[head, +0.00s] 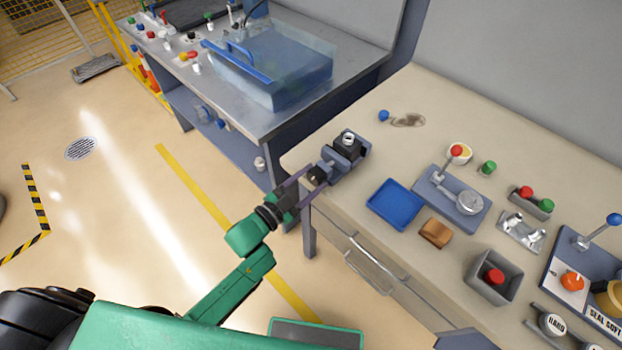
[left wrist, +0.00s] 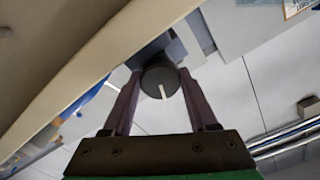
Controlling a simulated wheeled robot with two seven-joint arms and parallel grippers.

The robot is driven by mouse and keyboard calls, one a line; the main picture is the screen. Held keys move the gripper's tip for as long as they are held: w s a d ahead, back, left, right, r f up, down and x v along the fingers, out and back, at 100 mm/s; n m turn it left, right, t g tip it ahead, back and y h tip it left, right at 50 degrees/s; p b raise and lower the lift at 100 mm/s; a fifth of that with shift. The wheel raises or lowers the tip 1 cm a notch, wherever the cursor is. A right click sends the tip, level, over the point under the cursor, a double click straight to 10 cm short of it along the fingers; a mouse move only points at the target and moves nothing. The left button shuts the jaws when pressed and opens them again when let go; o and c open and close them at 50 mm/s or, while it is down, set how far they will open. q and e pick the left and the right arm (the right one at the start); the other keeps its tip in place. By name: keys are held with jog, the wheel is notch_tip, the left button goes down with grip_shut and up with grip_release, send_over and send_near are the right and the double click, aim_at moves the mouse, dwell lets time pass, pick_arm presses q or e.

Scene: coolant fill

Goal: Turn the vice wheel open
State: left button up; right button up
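The bench vice (head: 350,146) is a dark grey block with a bright metal cylinder in its top, at the near left corner of the beige bench. Its dark round wheel (head: 317,176) faces my left arm; in the left wrist view the wheel (left wrist: 160,80) carries a pale line. My left gripper (head: 307,180) reaches the wheel from the bench's front. In the left wrist view my gripper's purple fingers (left wrist: 160,78) stand wide apart, one on each side of the wheel. I cannot tell whether they press on it. My right gripper is not in view.
The beige bench's front edge and drawer handle (head: 368,267) lie close to my left arm. A blue tray (head: 395,204), a brown block (head: 435,233) and a grey-blue plate with a red-knobbed lever (head: 456,152) sit right of the vice. A coolant-like clear tank (head: 285,65) stands on the farther bench.

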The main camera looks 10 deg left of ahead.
pick_arm(q)
jog(key=o, duration=0.4)
jog(key=b+v, duration=0.2)
jog(key=v, duration=1.2)
jog(key=shift+s+a, duration=0.2)
jog(key=shift+s, duration=0.05)
